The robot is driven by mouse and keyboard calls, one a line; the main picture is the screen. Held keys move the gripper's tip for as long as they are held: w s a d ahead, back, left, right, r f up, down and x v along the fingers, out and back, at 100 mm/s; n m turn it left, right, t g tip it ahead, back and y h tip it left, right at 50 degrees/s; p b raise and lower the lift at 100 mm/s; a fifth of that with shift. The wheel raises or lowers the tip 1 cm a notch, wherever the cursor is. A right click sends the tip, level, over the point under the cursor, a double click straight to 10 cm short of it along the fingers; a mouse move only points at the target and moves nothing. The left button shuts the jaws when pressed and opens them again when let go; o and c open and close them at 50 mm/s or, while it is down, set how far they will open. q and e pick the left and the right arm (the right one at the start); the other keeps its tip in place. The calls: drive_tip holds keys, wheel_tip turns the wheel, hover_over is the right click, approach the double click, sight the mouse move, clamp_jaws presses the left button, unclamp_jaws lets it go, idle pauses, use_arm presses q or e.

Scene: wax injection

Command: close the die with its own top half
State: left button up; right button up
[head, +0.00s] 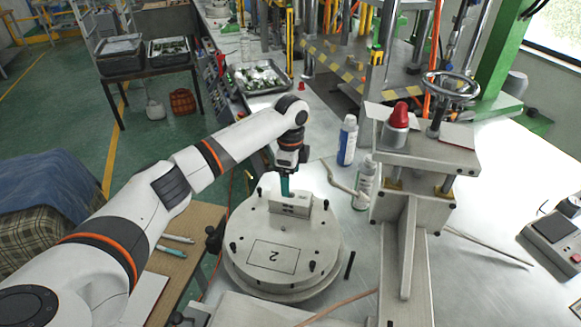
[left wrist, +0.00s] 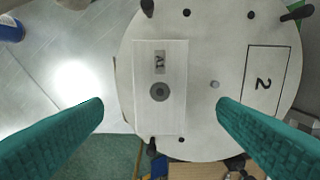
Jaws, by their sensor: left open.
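A pale rectangular die block (head: 290,205) lies on the round plate marked 2 (head: 245,228), towards its far side. In the left wrist view the block (left wrist: 148,118) shows a flat face with an A1 label and a dark-ringed round hole. I cannot tell whether this is one half or both halves together. My left gripper (head: 286,186) has teal fingers pointing down at the block. In the left wrist view the gripper (left wrist: 161,103) is open, with one finger on each side of the block and visible gaps between. My right gripper is not in view.
A blue-labelled bottle (head: 347,142) and a green-labelled bottle (head: 365,185) stand right of the plate. A grey press frame (head: 408,225) with a handwheel (head: 450,87) rises beside them. A metal tray (head: 258,77) sits behind. Small pegs stand up around the plate's rim.

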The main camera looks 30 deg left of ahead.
sight(291, 195)
use_arm(q)
drive_tip(key=shift+r+b, duration=0.65)
drive_tip(key=shift+r, duration=2.15)
